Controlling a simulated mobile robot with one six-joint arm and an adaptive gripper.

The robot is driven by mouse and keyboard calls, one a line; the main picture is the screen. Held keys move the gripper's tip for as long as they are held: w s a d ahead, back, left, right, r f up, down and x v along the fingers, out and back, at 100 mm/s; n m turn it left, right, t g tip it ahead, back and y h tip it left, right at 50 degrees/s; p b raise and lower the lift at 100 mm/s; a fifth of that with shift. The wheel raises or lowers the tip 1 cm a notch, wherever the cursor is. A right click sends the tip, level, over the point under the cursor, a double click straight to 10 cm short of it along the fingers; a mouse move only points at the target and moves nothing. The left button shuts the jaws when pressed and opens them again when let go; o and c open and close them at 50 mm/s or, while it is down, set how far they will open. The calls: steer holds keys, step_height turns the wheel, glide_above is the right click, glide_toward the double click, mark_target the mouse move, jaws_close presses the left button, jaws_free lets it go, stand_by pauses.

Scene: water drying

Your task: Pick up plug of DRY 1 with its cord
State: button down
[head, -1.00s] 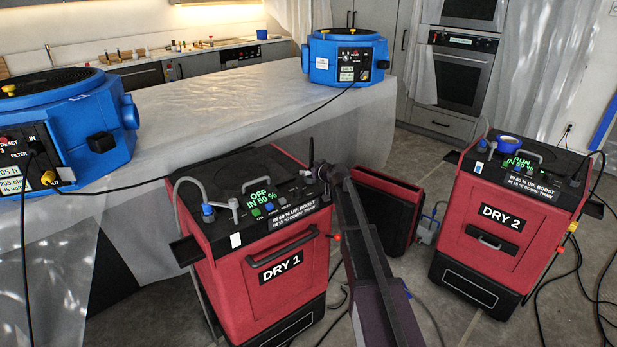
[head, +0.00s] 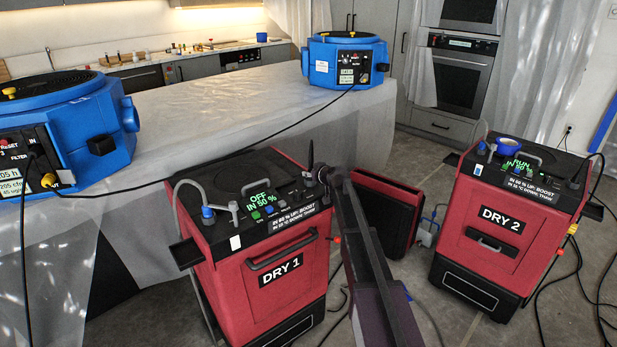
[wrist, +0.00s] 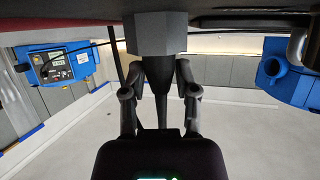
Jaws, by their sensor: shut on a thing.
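DRY 1 (head: 228,262) is a red dryer with a black top and a green display reading OFF IN 50 %. My gripper (wrist: 160,70) is at the right edge of its top, with my arm reaching up from below right in the head view. In the wrist view the fingers are closed on the dark tapered neck of a grey, angular block (wrist: 157,33), which looks like the plug. A thin dark cord-like strip (wrist: 117,60) shows left of the block. In the head view my arm hides most of the grip. I cannot tell whether the plug is seated or free.
DRY 2 (head: 492,247) stands at right, its display reading RUN, with loose black cables on the floor beside it. Blue machines (head: 347,60) (head: 75,130) sit on the covered counter (head: 215,105). A dark red-edged unit (head: 385,215) stands close behind my arm.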

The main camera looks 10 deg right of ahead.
steer(key=shift+r, duration=0.1)
step_height(320, 180, up, 3)
steer(key=p, duration=0.3)
steer(key=s+d+r+p, duration=0.1)
steer(key=s+d, duration=0.1)
steer(key=s, duration=0.5)
steer(key=s+d+p, duration=0.1)
steer(key=s+d, duration=0.2)
steer(key=s, duration=0.5)
steer(key=shift+r, duration=0.35)
